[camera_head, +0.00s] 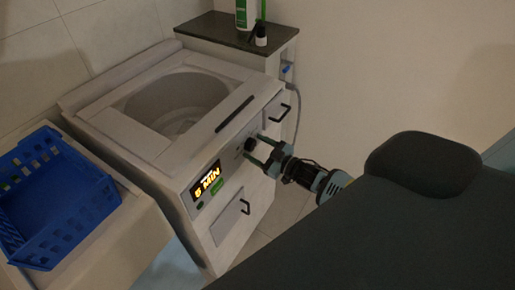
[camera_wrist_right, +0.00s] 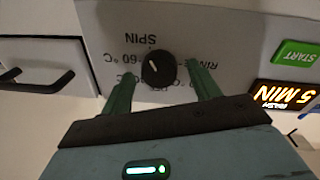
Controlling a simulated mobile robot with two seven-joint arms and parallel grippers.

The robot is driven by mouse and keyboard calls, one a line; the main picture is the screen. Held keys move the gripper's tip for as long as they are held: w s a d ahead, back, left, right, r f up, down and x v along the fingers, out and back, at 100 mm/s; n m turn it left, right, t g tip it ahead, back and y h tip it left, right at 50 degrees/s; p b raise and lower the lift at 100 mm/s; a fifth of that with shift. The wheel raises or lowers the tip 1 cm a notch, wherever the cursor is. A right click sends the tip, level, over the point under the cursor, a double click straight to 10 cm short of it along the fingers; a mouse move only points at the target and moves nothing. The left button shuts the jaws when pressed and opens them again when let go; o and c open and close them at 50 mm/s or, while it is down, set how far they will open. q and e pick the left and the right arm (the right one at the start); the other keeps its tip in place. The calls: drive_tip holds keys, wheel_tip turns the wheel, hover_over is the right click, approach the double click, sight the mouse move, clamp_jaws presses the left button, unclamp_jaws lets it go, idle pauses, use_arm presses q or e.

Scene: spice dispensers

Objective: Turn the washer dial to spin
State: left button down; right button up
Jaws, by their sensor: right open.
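The washer (camera_head: 150,150) stands at the centre left of the head view. Its round black dial (camera_wrist_right: 159,69) is on the front panel, and it also shows in the head view (camera_head: 250,144). In the wrist view the labels are upside down, with SPIN (camera_wrist_right: 138,39) above the dial. A short white mark on the dial slants toward the upper left there. My right gripper (camera_wrist_right: 160,73) is open, with one green finger on each side of the dial; it also shows in the head view (camera_head: 255,147). I cannot tell whether the fingers touch the dial. My left gripper is out of view.
A lit display (camera_head: 207,180) reads 5 MIN, beside a green START button (camera_wrist_right: 296,54). Black handles (camera_head: 245,207) stick out of the front. A blue basket (camera_head: 50,190) stands at left, and a shelf with bottles (camera_head: 246,14) behind.

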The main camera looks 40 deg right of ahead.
drive_tip(key=v, duration=0.7)
drive_tip(key=shift+s+d, duration=0.15)
drive_tip(key=shift+s, duration=0.2)
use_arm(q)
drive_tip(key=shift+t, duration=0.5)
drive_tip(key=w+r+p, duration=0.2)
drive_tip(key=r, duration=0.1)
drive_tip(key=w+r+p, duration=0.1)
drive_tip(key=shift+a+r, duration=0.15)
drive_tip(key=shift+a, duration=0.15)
use_arm(e)
drive_tip(key=s+a+f+m+g+h, duration=0.1)
drive_tip(key=s+a+f+g, duration=0.2)
drive_tip(key=s, duration=0.7)
drive_tip(key=s+a+f+m+g+h, duration=0.1)
drive_tip(key=s+a+f+m+g, duration=0.1)
drive_tip(key=s+a, duration=0.6)
drive_tip(key=s+a+f+m+g+h, duration=0.2)
drive_tip(key=s+a, duration=0.4)
drive_tip(key=s, duration=0.6)
drive_tip(key=shift+s+a+f+g, duration=0.2)
drive_tip(key=shift+s+f+g, duration=0.1)
drive_tip(key=shift+f+g, duration=0.6)
drive_tip(key=shift+f, duration=0.1)
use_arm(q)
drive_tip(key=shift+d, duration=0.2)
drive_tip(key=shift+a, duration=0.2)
